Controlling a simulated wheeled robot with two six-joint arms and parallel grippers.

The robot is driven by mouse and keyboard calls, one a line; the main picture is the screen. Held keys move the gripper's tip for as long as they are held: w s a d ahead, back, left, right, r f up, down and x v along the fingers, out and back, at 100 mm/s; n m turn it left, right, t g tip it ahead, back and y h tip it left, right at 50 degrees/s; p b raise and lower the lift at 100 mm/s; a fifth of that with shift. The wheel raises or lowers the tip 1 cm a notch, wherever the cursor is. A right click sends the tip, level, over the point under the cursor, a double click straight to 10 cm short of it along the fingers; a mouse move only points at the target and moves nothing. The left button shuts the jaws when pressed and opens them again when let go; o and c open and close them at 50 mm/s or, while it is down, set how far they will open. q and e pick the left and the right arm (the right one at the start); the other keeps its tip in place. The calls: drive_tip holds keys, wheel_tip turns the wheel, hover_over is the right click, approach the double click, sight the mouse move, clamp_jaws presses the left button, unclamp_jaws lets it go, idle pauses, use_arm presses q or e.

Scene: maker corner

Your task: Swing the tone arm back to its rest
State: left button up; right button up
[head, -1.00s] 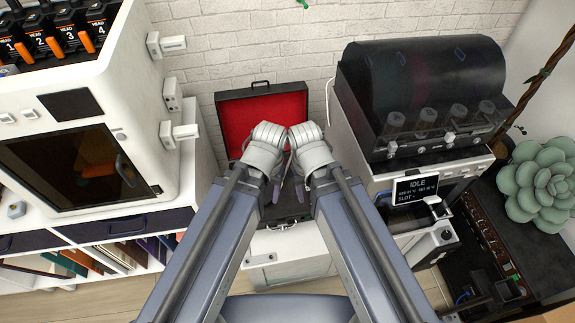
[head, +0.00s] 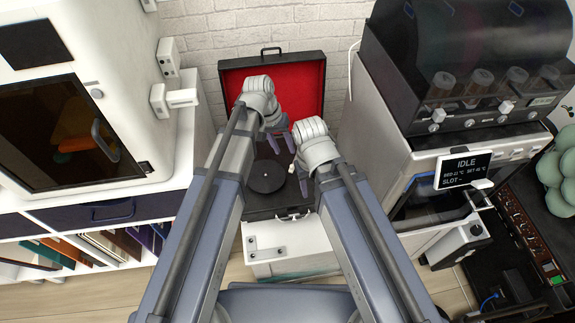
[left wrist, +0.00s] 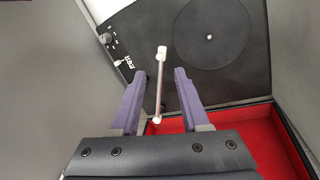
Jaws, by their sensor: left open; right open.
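The record player is an open black case with a dark deck (left wrist: 150,20) and a red-lined lid (head: 280,88). Its round black platter (head: 267,176) shows between my arms, and at upper right in the left wrist view (left wrist: 212,32). The tone arm (left wrist: 159,88) is a thin pale rod with white ends, beside the platter and not over it. My left gripper (head: 281,141) is open above the deck's far side. In the left wrist view its fingers (left wrist: 160,86) appear on either side of the tone arm; contact is not visible. My right gripper (head: 297,174) is open and empty right of the platter.
A white machine with a dark hood (head: 470,65) and an IDLE screen (head: 463,170) stands close on the right. A white cabinet with a dark door (head: 65,130) stands on the left. The case rests on a white stand (head: 290,245).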

use_arm(q)
drive_tip(key=shift+b+x, duration=3.75)
drive_tip(key=shift+x, duration=0.15)
drive_tip(key=shift+c, duration=0.3)
clamp_jaws()
